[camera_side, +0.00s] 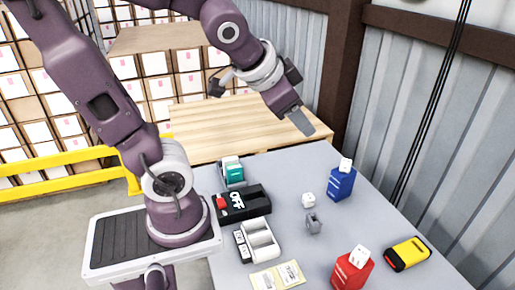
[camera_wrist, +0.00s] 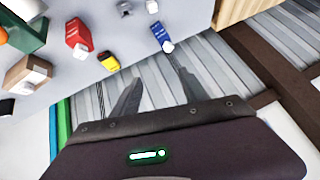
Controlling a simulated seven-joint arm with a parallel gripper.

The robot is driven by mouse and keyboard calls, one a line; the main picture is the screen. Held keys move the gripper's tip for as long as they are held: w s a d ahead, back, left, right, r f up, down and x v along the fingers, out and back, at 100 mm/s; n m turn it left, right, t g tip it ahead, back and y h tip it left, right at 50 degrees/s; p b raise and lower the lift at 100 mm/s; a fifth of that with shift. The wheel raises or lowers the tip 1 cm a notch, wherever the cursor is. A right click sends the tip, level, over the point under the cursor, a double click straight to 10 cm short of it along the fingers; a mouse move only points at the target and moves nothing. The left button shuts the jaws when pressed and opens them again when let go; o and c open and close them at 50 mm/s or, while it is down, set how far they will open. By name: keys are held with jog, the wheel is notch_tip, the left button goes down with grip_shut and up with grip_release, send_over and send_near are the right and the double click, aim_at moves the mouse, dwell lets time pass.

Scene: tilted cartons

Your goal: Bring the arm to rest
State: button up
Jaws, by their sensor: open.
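My gripper (camera_side: 301,121) is up in the air beyond the far edge of the grey table (camera_side: 285,170), over the wooden pallet side. In the wrist view its two fingers (camera_wrist: 153,80) are apart with nothing between them. A blue carton (camera_side: 342,184) stands at the table's right side with a white cube (camera_side: 347,165) on top. A red carton (camera_side: 350,272) stands near the front with another white cube (camera_side: 359,255) on top. Both cartons also show in the wrist view, the blue (camera_wrist: 160,33) and the red (camera_wrist: 76,32). My gripper touches neither.
A loose white cube (camera_side: 308,199), a grey part (camera_side: 313,223) and a yellow-black device (camera_side: 407,254) lie on the table. A black box (camera_side: 243,204), white rolls (camera_side: 262,243) and a yellow sheet (camera_side: 277,277) are at left. A corrugated wall (camera_side: 445,130) stands behind.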

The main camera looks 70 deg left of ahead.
jog(key=s+d+n+g+h, duration=0.1)
jog(key=s+d+g+h, duration=0.1)
jog(key=s+d, duration=0.5)
jog(key=s, duration=0.4)
jog(key=shift+s+f+h, duration=0.15)
jog(key=shift+f+h, duration=0.15)
jog(key=shift+f, duration=0.1)
